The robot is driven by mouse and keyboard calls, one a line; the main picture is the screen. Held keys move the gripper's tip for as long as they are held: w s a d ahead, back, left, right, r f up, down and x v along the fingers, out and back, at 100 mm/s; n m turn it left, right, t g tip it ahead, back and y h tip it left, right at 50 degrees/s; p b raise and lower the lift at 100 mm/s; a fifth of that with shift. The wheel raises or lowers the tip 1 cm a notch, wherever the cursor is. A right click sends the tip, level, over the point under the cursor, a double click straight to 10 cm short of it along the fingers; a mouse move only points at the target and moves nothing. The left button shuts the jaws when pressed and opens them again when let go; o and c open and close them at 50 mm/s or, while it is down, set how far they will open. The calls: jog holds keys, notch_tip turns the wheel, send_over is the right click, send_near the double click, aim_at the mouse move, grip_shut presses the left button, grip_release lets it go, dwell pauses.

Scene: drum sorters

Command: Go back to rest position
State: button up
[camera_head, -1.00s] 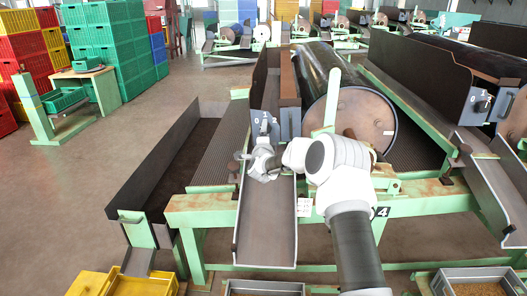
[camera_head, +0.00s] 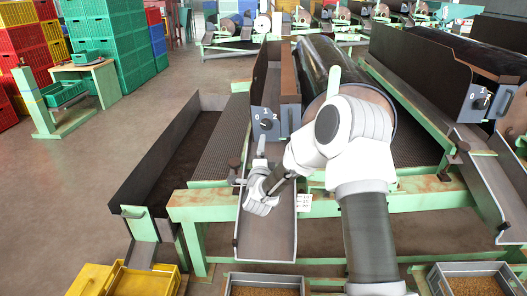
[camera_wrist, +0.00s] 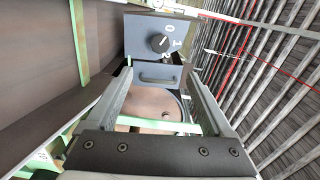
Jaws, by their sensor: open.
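My gripper (camera_head: 261,152) is over the upper part of the sloped metal chute, below and in front of the grey control box (camera_head: 264,124). In the wrist view its two fingers (camera_wrist: 160,84) are spread apart with nothing held between them. The control box (camera_wrist: 152,40) shows beyond the fingertips, with its black rotary knob (camera_wrist: 160,43) clear of them. The same knob (camera_head: 266,124) shows in the head view, with a 0 and a 2 beside it. My white and dark arm hides part of the drum (camera_head: 330,62) and the green frame.
The metal chute (camera_head: 266,232) lies under my gripper. A green frame (camera_head: 190,207) and dark side trough (camera_head: 165,165) stand to the left. A second machine with its control box (camera_head: 480,101) is on the right. Yellow bins (camera_head: 145,284) and grain-filled trays (camera_head: 470,287) sit in front.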

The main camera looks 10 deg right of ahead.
jog(key=shift+s, duration=0.2)
jog(key=s+a+r+n+g+y, duration=0.3)
jog(key=s+r+n+g+y, duration=0.2)
jog(key=s+r+n, duration=0.65)
jog(key=s+d+r+n+g+h, duration=0.1)
jog(key=s+d+n+g, duration=0.15)
jog(key=s, duration=0.85)
jog(key=s+d+n+g, duration=0.2)
jog(key=s+n, duration=0.1)
jog(key=s, duration=0.8)
jog(key=s+d+r+n+g+h, duration=0.1)
jog(key=s+d+n+g, duration=0.15)
jog(key=s, duration=0.95)
notch_tip(320, 180, up, 20)
jog(key=p, duration=2.1)
jog(key=shift+w+a, duration=0.25)
jog(key=shift+w, duration=0.2)
